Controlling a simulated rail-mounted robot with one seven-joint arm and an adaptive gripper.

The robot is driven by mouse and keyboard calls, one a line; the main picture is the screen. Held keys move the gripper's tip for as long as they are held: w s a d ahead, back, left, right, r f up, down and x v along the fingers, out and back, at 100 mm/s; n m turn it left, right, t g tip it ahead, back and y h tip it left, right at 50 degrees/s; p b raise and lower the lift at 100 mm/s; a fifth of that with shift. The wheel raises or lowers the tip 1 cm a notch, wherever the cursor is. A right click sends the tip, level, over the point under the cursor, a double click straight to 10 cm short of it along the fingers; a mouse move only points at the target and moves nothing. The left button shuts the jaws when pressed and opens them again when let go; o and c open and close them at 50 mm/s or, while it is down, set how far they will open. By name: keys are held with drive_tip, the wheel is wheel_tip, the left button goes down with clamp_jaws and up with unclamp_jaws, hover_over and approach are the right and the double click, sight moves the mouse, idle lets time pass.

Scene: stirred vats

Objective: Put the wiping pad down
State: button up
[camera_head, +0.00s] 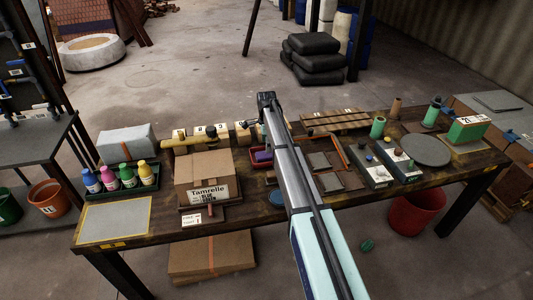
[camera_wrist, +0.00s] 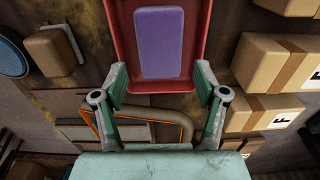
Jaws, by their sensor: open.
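The wiping pad, a flat purple rectangle with rounded corners, lies in a shallow red tray; in the wrist view the pad (camera_wrist: 166,43) is at top centre and the tray (camera_wrist: 126,45) frames it. In the head view the purple pad (camera_head: 263,156) and the red tray (camera_head: 256,166) are on the workbench, just left of my arm. My gripper (camera_wrist: 161,76) is open, with one green finger at each side of the tray's near end. Nothing is between the fingertips except the view of the tray's end. The gripper is hard to make out in the head view.
The cardboard box (camera_head: 207,177) stands left of the tray on the workbench (camera_head: 160,221). The bottle rack (camera_head: 122,187) is farther left. Right of my arm are control boxes (camera_head: 369,168) and a grey disc (camera_head: 425,150). A brown block (camera_wrist: 52,56) shows in the wrist view.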

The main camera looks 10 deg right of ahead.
sight(267, 154)
wheel_tip(267, 154, up, 6)
drive_tip(key=b, duration=0.1)
drive_tip(key=shift+r, duration=0.15)
